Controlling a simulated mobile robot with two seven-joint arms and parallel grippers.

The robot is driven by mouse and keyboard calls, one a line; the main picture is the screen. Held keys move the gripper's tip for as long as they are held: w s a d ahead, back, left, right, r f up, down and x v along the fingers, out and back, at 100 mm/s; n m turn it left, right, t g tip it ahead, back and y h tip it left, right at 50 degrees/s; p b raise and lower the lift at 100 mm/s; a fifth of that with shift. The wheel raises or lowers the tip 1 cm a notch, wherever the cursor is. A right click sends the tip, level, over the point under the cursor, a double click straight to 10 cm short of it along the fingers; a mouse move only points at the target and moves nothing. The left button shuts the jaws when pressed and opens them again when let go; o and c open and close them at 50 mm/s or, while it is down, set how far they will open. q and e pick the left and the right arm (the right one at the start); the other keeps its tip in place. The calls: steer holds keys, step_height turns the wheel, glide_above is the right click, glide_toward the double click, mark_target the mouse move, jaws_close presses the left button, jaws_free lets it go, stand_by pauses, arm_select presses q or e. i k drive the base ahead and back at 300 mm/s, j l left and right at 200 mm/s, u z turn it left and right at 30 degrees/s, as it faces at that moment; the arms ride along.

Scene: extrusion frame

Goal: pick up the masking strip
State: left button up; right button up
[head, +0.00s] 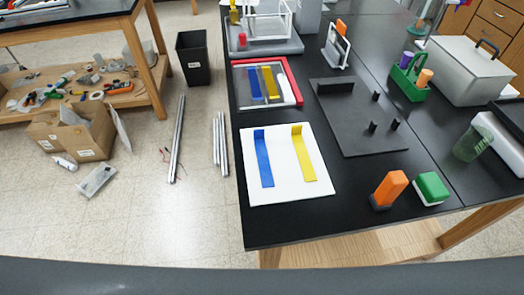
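A white board (283,192) lies on the near left part of the black table. A blue strip (264,162) and a yellow strip (304,157) lie on it side by side, apart from each other, each with a tab at its far end. I cannot tell which strip is the masking strip. Behind the board, a red-framed tray (298,93) holds another blue piece (254,83) and yellow piece (270,83). Neither of my grippers is in view.
A dark plate with upright pegs (340,112) lies right of the red tray. An orange block (390,187) and a green block (432,187) stand near the front edge. A green caddy (408,80) and grey box (470,72) stand further right. The table's front-left corner is clear.

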mark_target(265, 171)
steer(key=j+z, duration=0.15)
steer(key=z, duration=0.75)
steer(key=k+j+z, duration=0.1)
steer(key=j+z, duration=0.3)
steer(key=k+j+z, duration=0.15)
steer(key=j+z, duration=0.3)
steer(key=k+j+z, duration=0.3)
steer(key=k+j, duration=0.6)
steer(key=j, duration=0.15)
